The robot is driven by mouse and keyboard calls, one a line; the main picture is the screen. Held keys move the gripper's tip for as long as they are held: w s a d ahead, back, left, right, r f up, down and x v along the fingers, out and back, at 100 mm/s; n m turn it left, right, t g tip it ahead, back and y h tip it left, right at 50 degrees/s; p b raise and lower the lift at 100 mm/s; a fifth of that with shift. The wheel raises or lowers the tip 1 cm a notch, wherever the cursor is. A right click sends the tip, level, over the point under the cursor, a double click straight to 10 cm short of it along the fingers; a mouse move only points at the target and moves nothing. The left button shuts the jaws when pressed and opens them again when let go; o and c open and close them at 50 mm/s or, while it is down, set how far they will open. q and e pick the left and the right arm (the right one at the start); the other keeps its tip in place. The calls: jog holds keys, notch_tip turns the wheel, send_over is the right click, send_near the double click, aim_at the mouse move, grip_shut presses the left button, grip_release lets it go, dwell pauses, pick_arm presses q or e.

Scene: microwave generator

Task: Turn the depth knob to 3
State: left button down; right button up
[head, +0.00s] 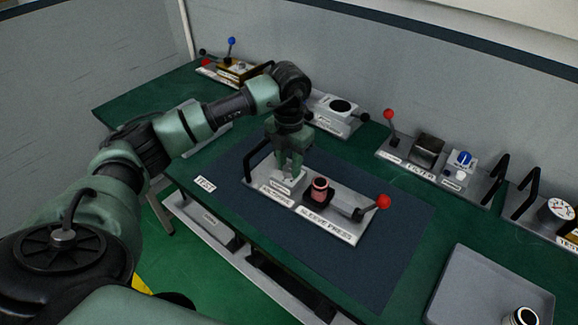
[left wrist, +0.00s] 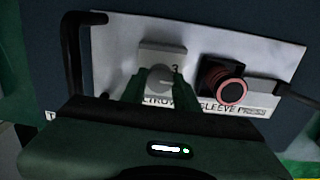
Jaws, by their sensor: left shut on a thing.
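The depth knob (left wrist: 159,78) is a round grey knob on a light block of the sleeve press panel (left wrist: 125,32). A dark "3" shows at its upper right in the left wrist view. My left gripper (left wrist: 160,92) is shut on the knob, with one finger on each side. In the head view my left gripper (head: 287,170) points down onto the left part of the sleeve press panel (head: 338,228) and hides the knob. The knob's pointer direction is too unclear to tell. My right gripper is not in view.
A reddish sleeve (head: 320,187) sits in a dark holder right of the knob. A red-balled lever (head: 383,202) is at the panel's right end. A black handle (left wrist: 72,50) stands at its left. A grey tray (head: 480,285) is at lower right. The blue mat's front is clear.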

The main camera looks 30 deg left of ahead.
aim_at(289, 168)
pick_arm(q)
jog(key=n, duration=0.6)
jog(key=shift+b, duration=0.4)
jog(key=shift+n, duration=0.3)
jog(key=c, duration=1.1)
grip_release()
jog(key=shift+o, duration=0.2)
notch_tip(289, 168, up, 8)
jog(key=shift+f+b, duration=0.1)
jog(key=shift+b, duration=0.7)
